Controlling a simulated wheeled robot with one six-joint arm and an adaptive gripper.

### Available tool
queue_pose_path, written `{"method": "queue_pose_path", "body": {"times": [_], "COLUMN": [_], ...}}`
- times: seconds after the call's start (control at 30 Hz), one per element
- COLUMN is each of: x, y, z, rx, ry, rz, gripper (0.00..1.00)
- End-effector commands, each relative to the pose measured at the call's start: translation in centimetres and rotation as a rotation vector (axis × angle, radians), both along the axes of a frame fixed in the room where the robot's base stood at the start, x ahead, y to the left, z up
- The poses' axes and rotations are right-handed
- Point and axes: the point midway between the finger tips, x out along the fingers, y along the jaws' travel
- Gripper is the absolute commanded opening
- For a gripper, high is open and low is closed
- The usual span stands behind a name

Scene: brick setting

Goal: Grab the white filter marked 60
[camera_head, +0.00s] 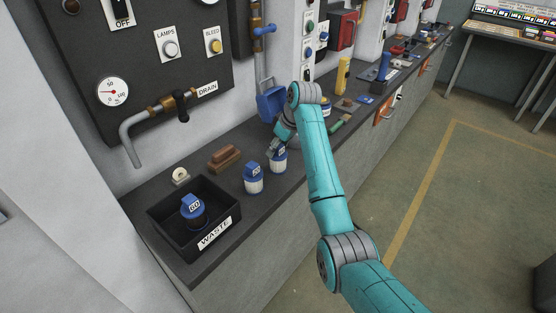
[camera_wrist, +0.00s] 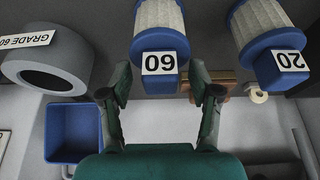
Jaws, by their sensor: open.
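The white filter marked 60 has a blue cap and a tab with a 60 label. It stands upright on the bench in the head view (camera_head: 278,166) and at the top centre of the wrist view (camera_wrist: 160,14). My gripper (camera_wrist: 160,84) is open, with one finger on each side of the blue tab in the wrist view. I see no contact, and cannot tell how far apart they are in depth. In the head view my gripper (camera_head: 279,144) is at the top of this filter, partly hidden by my arm.
A similar white filter marked 20 (camera_wrist: 262,18) stands close beside it, also in the head view (camera_head: 254,185). A grey ring marked GRADE 60 (camera_wrist: 45,72) is on the other side. A black WASTE bin (camera_head: 165,222) holds a dark filter. A brown block (camera_head: 224,158) lies behind.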

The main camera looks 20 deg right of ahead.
Motion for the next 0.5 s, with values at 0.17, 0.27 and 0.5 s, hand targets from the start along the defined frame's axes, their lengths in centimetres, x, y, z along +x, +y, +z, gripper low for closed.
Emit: {"method": "queue_pose_path", "body": {"times": [0.17,0.27,0.5], "x": [0.03,0.02,0.02], "y": [0.03,0.03,0.04], "z": [-0.05,-0.03,-0.02], "rx": [0.0,0.0,0.0], "ry": [0.0,0.0,0.0], "rz": [0.0,0.0,0.0], "gripper": [0.62,0.47,0.0]}}
